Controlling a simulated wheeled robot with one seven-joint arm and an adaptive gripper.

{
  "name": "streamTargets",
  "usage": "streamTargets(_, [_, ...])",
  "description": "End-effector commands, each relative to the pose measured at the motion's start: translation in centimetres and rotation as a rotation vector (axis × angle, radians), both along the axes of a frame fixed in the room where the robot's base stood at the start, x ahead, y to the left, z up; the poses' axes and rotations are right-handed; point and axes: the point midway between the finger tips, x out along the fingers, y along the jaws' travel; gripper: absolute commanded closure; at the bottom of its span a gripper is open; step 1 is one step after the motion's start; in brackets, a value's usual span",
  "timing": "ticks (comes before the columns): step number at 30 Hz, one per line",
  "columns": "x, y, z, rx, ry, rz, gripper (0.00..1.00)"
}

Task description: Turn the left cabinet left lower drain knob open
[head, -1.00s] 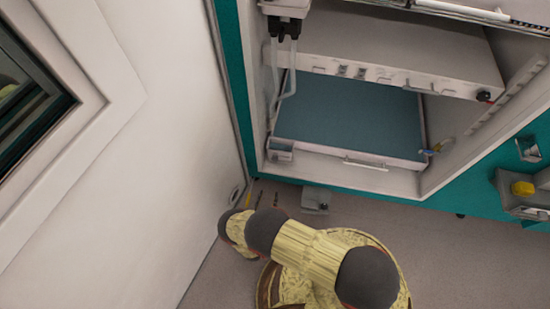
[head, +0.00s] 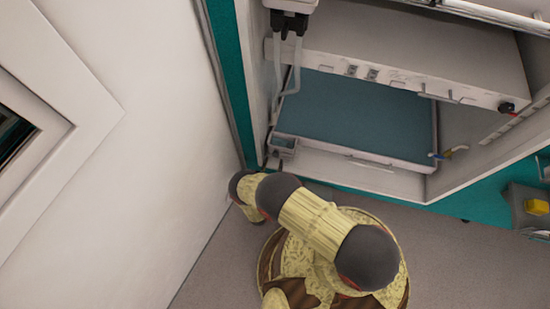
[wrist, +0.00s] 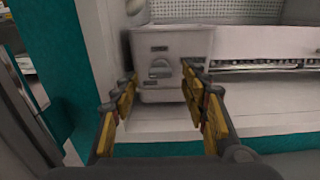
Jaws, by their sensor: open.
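The left cabinet (head: 345,185) stands open. At its lower left corner is a small grey box (head: 281,147), which also shows in the wrist view (wrist: 150,42). On the box front is a grey rounded piece (wrist: 160,69) that looks like the drain knob; its exact setting is hard to tell. My gripper (wrist: 157,77) is open, with its yellow-padded fingers apart on either side of the knob in the wrist view. I cannot tell how far short of the knob the fingertips are. In the head view my arm hides the gripper.
A blue tray (head: 360,115) fills the cabinet's lower level under a shelf (head: 400,55). A white wall (head: 130,150) stands close on the left. A yellow item (head: 536,207) sits at the right.

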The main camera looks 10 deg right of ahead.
Motion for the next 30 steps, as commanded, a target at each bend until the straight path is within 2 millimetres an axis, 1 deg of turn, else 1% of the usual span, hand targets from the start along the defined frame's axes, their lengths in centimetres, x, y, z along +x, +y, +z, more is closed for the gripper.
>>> streamTargets(3, [1.5,-0.7,-0.1,0.000,-0.001,-0.003,0.55])
streamTargets(9, [3.0,-1.3,-0.1,-0.001,0.000,-0.001,0.55])
streamTargets(19, [3.3,-1.4,0.0,-0.001,0.000,0.001,0.55])
streamTargets(30, [3.3,-1.4,0.0,-0.001,0.000,0.001,0.76])
